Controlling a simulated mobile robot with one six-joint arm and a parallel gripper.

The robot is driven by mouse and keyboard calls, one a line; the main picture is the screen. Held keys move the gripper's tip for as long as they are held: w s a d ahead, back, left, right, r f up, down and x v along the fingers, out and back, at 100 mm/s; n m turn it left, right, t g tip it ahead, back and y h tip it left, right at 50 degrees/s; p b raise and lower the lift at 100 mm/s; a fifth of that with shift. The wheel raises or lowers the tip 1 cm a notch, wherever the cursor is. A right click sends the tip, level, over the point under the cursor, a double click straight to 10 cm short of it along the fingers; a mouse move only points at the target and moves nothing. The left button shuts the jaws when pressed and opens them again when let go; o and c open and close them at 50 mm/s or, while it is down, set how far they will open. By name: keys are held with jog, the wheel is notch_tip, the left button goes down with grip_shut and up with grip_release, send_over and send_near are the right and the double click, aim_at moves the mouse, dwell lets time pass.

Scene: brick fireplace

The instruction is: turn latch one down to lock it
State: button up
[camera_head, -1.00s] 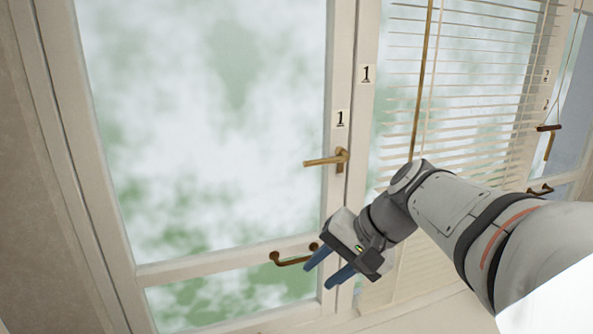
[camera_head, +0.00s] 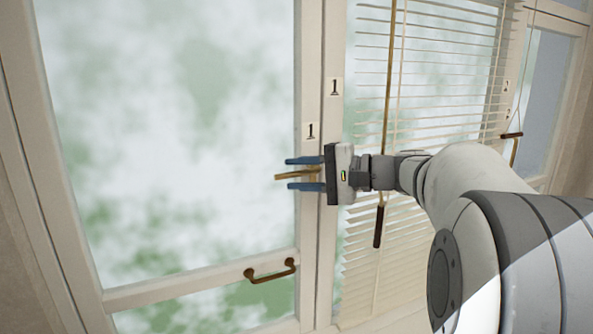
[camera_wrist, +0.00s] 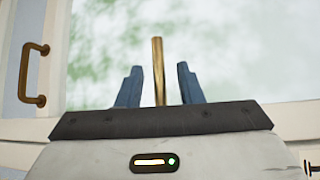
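Latch one is a brass lever handle (camera_head: 288,177) on the window frame, below the label "1" (camera_head: 311,130). It points left, close to horizontal. My gripper (camera_head: 290,174) is open, with one blue finger above the lever and one below it. In the wrist view the brass lever (camera_wrist: 158,70) stands between the two fingers of my gripper (camera_wrist: 157,85), with a gap on each side.
A bronze pull handle (camera_head: 270,271) is on the lower rail of the window. White blinds (camera_head: 425,90) hang at the right, with a wand (camera_head: 378,226) near my wrist. Another window (camera_head: 540,100) stands at the far right.

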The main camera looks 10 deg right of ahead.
jog(key=shift+w+a+f, duration=0.1)
jog(key=shift+w+a, duration=0.25)
jog(key=shift+a, duration=0.15)
grip_shut()
dwell(0.3)
